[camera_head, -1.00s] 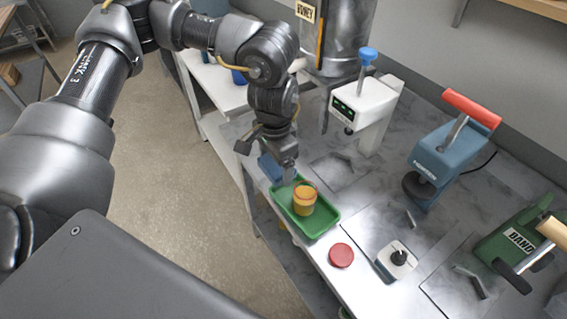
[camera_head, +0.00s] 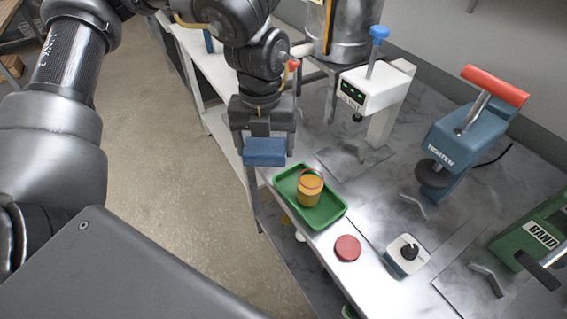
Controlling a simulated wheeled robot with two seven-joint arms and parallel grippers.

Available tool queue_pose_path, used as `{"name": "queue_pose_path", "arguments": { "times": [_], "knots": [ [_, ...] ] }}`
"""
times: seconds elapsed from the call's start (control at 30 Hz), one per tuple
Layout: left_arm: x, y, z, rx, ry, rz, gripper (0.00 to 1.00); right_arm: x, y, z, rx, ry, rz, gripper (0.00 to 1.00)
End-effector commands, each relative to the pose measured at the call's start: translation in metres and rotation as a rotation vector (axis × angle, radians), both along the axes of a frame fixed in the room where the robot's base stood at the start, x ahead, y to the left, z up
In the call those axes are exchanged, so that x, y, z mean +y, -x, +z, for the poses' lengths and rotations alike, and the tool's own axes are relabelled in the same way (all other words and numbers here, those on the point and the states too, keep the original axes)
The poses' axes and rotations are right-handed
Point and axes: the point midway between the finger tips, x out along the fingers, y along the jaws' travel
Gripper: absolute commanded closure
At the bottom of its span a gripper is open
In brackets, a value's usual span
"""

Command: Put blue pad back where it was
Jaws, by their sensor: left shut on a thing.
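The blue pad (camera_head: 264,152) is a small flat block in the head view, left of centre. My left gripper (camera_head: 264,136) is shut on it, with the fingers pointing down. The pad is held near the table's left edge, just behind and left of the green tray (camera_head: 334,219). From this view I cannot tell its exact height above the surface. My right gripper is not in view.
An orange jar (camera_head: 310,190) stands in the green tray. A red disc (camera_head: 347,248) and a white box with a black knob (camera_head: 407,255) are in front. A white press (camera_head: 376,94), a blue press (camera_head: 457,140) and a green device (camera_head: 540,235) stand to the right.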

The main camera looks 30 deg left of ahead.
Motion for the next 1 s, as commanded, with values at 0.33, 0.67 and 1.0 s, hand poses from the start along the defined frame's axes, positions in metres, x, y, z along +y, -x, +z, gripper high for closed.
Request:
{"name": "queue_pose_path", "arguments": {
  "times": [0.33, 0.67, 1.0],
  "knots": [
    [0.002, 0.004, 0.004, -0.002, -0.002, -0.204, 0.42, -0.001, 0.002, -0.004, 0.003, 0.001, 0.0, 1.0],
    [0.012, -0.048, -0.017, 0.003, -0.002, -0.193, 0.42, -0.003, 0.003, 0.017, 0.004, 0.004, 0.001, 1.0],
    [0.025, -0.114, -0.073, 0.002, -0.003, -0.196, 0.42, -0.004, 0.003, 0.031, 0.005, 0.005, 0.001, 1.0]
  ]
}}
